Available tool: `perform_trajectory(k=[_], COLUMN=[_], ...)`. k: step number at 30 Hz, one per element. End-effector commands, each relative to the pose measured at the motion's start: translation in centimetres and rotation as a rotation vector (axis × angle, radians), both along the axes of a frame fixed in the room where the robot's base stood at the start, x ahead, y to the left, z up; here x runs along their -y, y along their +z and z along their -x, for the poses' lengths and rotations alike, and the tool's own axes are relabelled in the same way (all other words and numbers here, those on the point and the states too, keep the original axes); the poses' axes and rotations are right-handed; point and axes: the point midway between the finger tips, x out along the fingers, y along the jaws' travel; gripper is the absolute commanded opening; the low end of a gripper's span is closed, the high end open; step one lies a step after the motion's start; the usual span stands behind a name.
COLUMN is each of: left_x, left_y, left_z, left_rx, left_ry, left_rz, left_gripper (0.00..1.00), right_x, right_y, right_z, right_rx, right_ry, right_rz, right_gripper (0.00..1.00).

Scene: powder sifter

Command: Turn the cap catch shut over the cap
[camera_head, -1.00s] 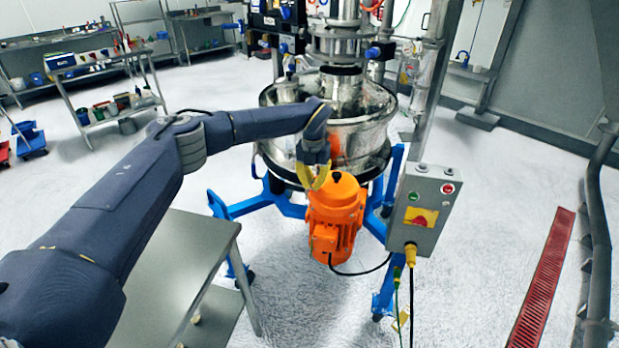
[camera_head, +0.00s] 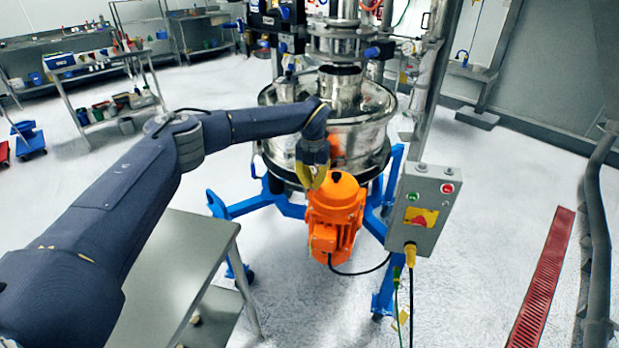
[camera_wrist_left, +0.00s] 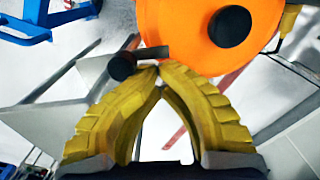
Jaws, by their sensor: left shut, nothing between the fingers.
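The orange motor housing (camera_head: 334,208) hangs at the front of the steel sifter, with a black round cap (camera_head: 336,177) on top. In the left wrist view the cap (camera_wrist_left: 230,26) sits on the orange face, upper right. A short dark lever with a round black knob (camera_wrist_left: 122,66), which looks like the cap catch, sticks out left of the orange face. My left gripper (camera_head: 317,183) is beside the motor's upper left. In the wrist view its yellow fingers (camera_wrist_left: 159,78) are shut and empty, tips close to the lever. Whether they touch it, I cannot tell. My right gripper is not seen.
The steel sifter bowl (camera_head: 370,135) stands on a blue wheeled frame (camera_head: 240,207). A grey control box (camera_head: 425,205) is right of the motor, with cables hanging below. A grey table (camera_head: 180,265) lies under my left arm.

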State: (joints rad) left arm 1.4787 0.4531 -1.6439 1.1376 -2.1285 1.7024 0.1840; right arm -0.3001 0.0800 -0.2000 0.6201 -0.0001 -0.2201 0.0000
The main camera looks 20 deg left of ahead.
Motion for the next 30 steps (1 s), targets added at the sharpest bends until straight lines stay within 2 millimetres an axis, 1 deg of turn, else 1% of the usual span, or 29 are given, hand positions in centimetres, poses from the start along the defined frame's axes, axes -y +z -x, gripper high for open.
perform_trajectory(k=[1,2,30], left_x=[-0.4,-0.4,0.0], left_y=[-1.1,-1.0,4.3], left_z=[0.7,0.8,0.6], left_rx=[-0.025,-0.026,-0.019], left_ry=[0.007,0.007,0.005], left_rz=[-0.008,-0.008,-0.001], left_gripper=[0.00,0.00,0.00], right_x=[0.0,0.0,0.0], right_y=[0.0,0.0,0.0], right_z=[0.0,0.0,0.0], right_rx=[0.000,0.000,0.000], right_ry=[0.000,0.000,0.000], right_rz=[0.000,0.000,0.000], right_gripper=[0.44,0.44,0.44])
